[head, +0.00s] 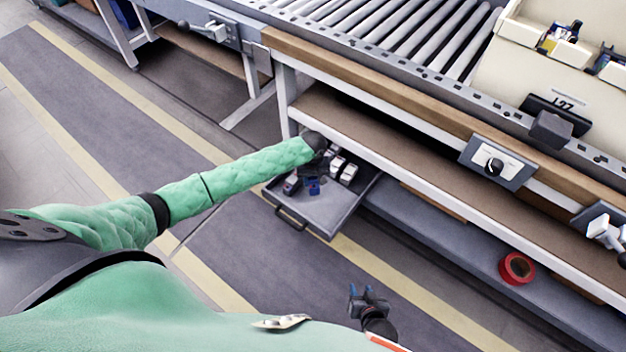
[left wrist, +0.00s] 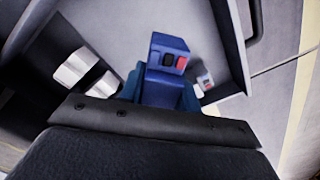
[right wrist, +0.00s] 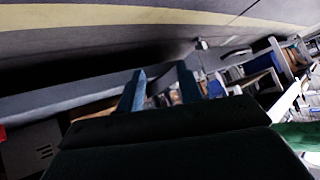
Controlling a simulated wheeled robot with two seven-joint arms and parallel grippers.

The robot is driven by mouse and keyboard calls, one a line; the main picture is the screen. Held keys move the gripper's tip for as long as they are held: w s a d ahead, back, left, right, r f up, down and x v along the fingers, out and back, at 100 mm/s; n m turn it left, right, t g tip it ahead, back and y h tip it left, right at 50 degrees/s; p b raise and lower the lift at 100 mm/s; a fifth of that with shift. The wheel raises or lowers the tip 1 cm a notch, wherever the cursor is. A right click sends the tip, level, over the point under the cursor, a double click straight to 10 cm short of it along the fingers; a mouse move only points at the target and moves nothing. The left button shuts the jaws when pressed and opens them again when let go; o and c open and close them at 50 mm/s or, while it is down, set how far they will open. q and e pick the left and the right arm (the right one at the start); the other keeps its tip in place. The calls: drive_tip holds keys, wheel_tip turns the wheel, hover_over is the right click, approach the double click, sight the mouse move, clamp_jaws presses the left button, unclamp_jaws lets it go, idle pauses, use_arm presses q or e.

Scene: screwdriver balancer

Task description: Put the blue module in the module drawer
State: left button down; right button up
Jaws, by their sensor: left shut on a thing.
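The blue module (left wrist: 168,52) has a black and a red patch on its end and sits between the fingers of my left gripper (left wrist: 160,90). In the head view the blue module (head: 313,186) shows just below my left gripper (head: 316,170), over the open module drawer (head: 318,216). My left gripper is shut on it. Whether the module touches the drawer floor I cannot tell. My right gripper (head: 368,292) is low at the front, away from the drawer; in the right wrist view its two fingers (right wrist: 160,88) stand apart with nothing between them.
Several white modules (head: 343,170) lie in the drawer near the gripper. The workbench shelf (head: 400,165) runs above and behind the drawer. A red tape roll (head: 517,268) lies on the lower shelf at the right. The floor in front of the drawer is clear.

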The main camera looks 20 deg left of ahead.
use_arm(q)
drive_tip(key=shift+f+b, duration=0.65)
drive_tip(key=shift+b, duration=0.1)
drive_tip(key=shift+f+b, duration=0.3)
drive_tip(key=shift+b, duration=0.2)
use_arm(e)
drive_tip(key=w+a+r+t+y, duration=0.1)
drive_tip(key=w+r+t, duration=0.75)
drive_tip(key=r, duration=0.65)
use_arm(q)
drive_tip(key=shift+f+b, duration=0.35)
drive_tip(key=shift+b, duration=0.1)
drive_tip(key=shift+f+b, duration=0.3)
drive_tip(key=shift+b, duration=0.15)
wheel_tip(320, 180, down, 2)
drive_tip(key=shift+f, duration=1.15)
use_arm(e)
drive_tip(key=w+r+t, duration=0.1)
drive_tip(key=r+t, duration=0.1)
drive_tip(key=r, duration=0.7)
drive_tip(key=w+r+t+y, duration=0.1)
drive_tip(key=w+r+t, duration=0.1)
drive_tip(key=r, duration=0.8)
drive_tip(key=shift+d, duration=0.25)
drive_tip(key=shift+w+t, duration=0.1)
drive_tip(key=shift+t, duration=0.15)
use_arm(q)
drive_tip(key=c, duration=0.9)
unclamp_jaws()
